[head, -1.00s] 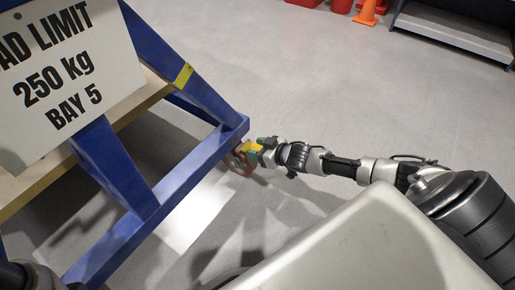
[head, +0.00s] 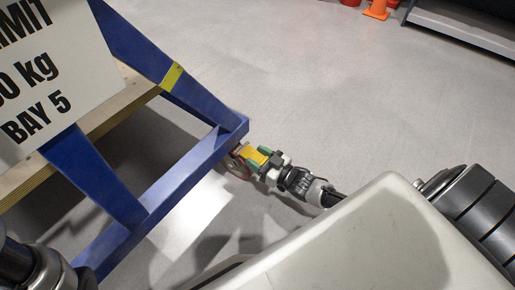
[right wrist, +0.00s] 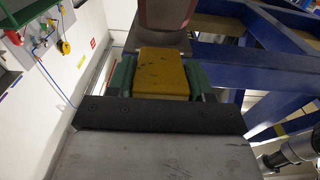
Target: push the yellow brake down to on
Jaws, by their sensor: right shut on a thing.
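The yellow brake (head: 255,156) is a small pedal at the corner of the blue frame, by a caster wheel mostly hidden under that corner. My right gripper (head: 259,158) has its green fingers on either side of the brake and is shut on it. In the right wrist view the yellow brake (right wrist: 163,73) fills the gap between the two green fingers, with a reddish round part of the wheel (right wrist: 166,12) just beyond it. My left arm shows at the lower left of the head view, but its gripper is not in view.
The blue frame (head: 165,185) carries a wooden deck (head: 40,170) and a white load limit sign (head: 45,75). Grey floor is open to the right of it. An orange cone (head: 377,9) and a dark shelf unit (head: 465,25) stand far back.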

